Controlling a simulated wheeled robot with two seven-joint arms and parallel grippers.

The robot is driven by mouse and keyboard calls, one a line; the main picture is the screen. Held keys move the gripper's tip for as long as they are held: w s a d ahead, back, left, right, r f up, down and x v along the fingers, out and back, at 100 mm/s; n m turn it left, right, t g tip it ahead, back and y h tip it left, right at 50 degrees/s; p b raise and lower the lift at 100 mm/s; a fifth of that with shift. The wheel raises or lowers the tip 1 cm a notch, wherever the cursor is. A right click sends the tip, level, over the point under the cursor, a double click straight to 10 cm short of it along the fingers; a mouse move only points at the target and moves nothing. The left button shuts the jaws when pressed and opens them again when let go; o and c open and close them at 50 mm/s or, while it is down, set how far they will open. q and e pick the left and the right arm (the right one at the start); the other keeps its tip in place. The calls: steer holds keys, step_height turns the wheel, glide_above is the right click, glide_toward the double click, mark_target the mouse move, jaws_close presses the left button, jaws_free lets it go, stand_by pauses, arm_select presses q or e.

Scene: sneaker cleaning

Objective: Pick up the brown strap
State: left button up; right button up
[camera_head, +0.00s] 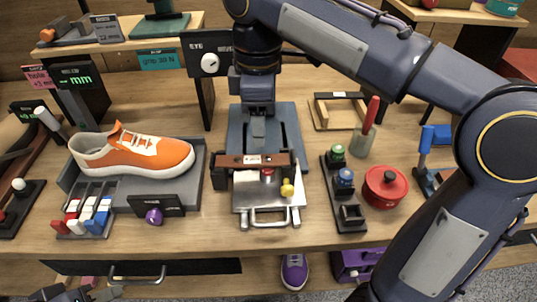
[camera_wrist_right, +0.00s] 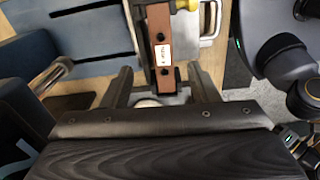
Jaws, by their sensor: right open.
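The brown strap (camera_head: 240,160), a flat bar with a white label, lies left to right across a metal fixture (camera_head: 267,213). In the right wrist view the strap (camera_wrist_right: 157,22) runs away from me, with its near end between the two finger lines. My right gripper (camera_wrist_right: 161,76) is open and empty, with one dark finger on each side of that end. No contact shows. In the head view my right arm comes down from above behind the strap, and its gripper (camera_head: 258,130) is hard to make out. Part of my left gripper (camera_head: 75,293) shows at the bottom left, cut off by the frame edge.
An orange sneaker (camera_head: 135,152) rests on a grey stand at left. A bottle rack (camera_head: 345,195) and red pot (camera_head: 386,186) stand at right. Bare table lies in front of the fixture.

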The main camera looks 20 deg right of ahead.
mark_target(258, 160)
steer(key=shift+w+a+f, duration=0.1)
steer(key=shift+w+a, duration=0.05)
steer(key=shift+a, duration=0.05)
steer(key=shift+f, duration=0.3)
steer(key=f+b, duration=0.1)
steer(key=f, duration=0.1)
steer(key=f+b, duration=0.1)
steer(key=f, duration=0.3)
steer(key=shift+s+a+f+b, duration=0.1)
steer(key=shift+s+f+b, duration=0.15)
steer(key=shift+f+b, duration=0.15)
steer(key=shift+c, duration=0.4)
steer(key=c, duration=1)
